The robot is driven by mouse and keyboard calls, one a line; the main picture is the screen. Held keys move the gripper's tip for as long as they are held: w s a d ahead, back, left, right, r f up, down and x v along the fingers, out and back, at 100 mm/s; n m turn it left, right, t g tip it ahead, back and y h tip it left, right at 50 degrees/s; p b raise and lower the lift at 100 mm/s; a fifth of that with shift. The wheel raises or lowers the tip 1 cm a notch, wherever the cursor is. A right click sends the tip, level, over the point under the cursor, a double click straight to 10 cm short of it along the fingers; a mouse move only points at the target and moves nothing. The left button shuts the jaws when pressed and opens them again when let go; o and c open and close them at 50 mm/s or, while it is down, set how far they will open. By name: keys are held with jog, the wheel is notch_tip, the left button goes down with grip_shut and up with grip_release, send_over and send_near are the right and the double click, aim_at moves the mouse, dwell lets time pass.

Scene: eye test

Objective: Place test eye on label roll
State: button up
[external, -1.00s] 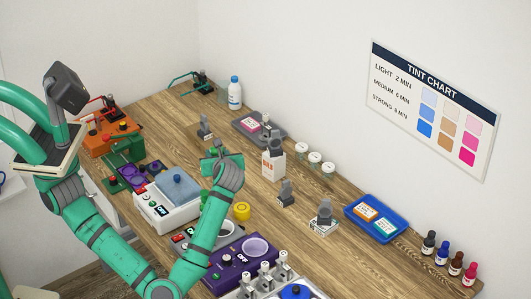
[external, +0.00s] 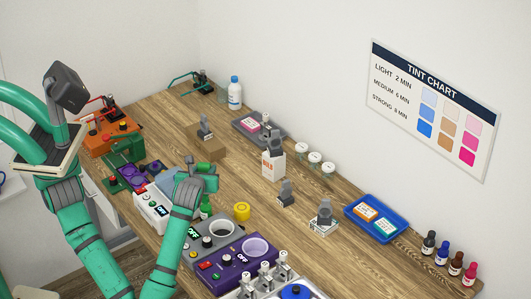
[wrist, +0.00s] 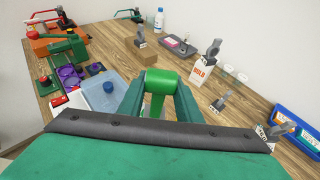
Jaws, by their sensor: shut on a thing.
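My gripper (external: 204,178) is over the front half of the bench, between the white unit with a bluish lid (external: 163,188) and a small yellow roll (external: 241,211), which looks like the label roll. In the wrist view, my gripper (wrist: 158,92) is shut on a bright green cylinder (wrist: 160,80). A green part (external: 206,207) also shows below my gripper in the external view. I cannot tell for sure that this green thing is the test eye. The yellow roll stands on the wood, right of my gripper and apart from it, and its top looks free.
A brown block (external: 208,150) bears a grey clamp. A white carton (external: 273,165), jars (external: 315,158) and a blue tray (external: 354,221) line the wall side. Bare wood lies right of the roll.

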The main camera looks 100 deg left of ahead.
jog(key=shift+w+a+f, duration=1.1)
jog(key=shift+w+f, duration=0.6)
jog(key=shift+f, duration=0.35)
jog(key=shift+w+a+f, duration=1.1)
jog(key=shift+w+f, duration=0.65)
jog(key=shift+f, duration=0.3)
jog(key=shift+w+a+f, duration=1.1)
jog(key=shift+w+f, duration=0.6)
jog(key=shift+f, duration=0.35)
jog(key=shift+f, duration=0.1)
jog(key=o, duration=1.2)
jog(key=shift+c, duration=0.2)
jog(key=shift+d+r, duration=0.1)
jog(key=shift+r, duration=0.1)
jog(key=v, duration=1.1)
jog(key=shift+d, duration=0.4)
